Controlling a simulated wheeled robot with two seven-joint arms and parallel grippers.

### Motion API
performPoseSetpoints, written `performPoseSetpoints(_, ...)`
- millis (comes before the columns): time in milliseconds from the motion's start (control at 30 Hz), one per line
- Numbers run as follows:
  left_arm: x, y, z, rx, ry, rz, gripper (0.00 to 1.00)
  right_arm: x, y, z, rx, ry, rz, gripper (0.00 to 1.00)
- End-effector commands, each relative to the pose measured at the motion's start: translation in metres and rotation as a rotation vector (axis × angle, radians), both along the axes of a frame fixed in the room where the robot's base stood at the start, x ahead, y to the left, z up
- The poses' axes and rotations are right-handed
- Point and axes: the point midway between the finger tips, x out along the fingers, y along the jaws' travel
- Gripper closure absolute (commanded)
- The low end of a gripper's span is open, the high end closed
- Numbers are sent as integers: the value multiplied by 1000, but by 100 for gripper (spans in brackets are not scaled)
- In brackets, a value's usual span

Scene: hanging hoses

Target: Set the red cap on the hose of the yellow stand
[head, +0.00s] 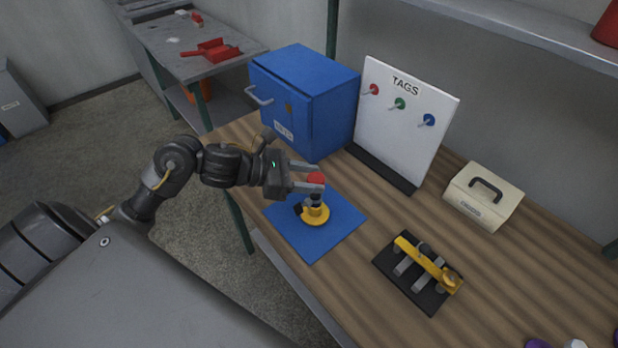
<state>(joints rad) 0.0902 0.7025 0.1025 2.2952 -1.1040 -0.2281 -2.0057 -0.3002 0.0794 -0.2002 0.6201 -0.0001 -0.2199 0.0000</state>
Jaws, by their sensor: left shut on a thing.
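The red cap (316,178) is between the fingers of my left gripper (312,177), which is shut on it. The yellow stand (314,217) has a round base and stands on the blue mat (290,235). A short dark hose end (316,198) shows at the stand, directly below the cap. The cap appears at the top of the hose; I cannot tell whether it is seated or just above. The fingers hide part of the cap. My right gripper is not in view.
A blue cabinet (310,90) stands behind the mat. A white tag board (405,120) with colored pegs is at the back. A black plate with a yellow-handled fixture (425,265) lies to the right, and a cream box (482,200) is farther right. Bare wood lies between.

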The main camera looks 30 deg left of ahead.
Motion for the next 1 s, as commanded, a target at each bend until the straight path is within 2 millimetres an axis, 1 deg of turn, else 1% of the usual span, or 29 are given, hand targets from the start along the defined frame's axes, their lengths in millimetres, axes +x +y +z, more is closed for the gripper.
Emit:
performPoseSetpoints(400,0,0,0,0,-1,0,78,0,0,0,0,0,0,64)
performPoseSetpoints(767,0,0,-1,1,-2,0,78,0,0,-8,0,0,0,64)
performPoseSetpoints(1000,0,0,1,0,-1,0,78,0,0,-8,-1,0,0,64)
